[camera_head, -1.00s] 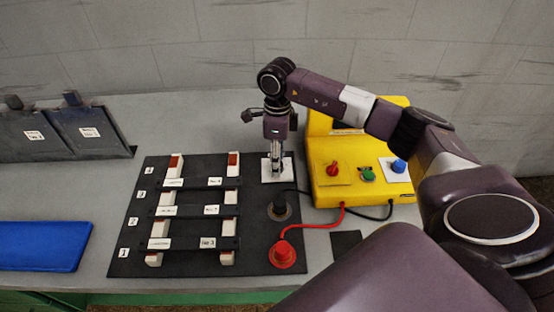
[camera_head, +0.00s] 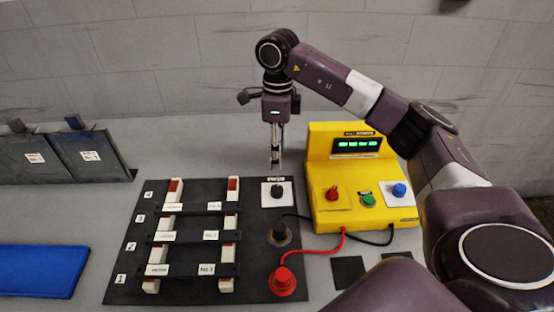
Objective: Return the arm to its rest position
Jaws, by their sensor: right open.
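My right arm comes in from the right and bends over the table. My right gripper (camera_head: 275,160) points down, open and empty, above the back edge of the black panel. Below and in front of it, a black knob (camera_head: 277,191) stands on a white plate at the panel's back right. The gripper looks clear of the knob. My left gripper is not in view.
The black board (camera_head: 190,265) holds several white-and-red bars. A yellow meter box (camera_head: 345,170) with a lit green display stands right of it. A red plug (camera_head: 282,281) and a black plug (camera_head: 279,233) have cables.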

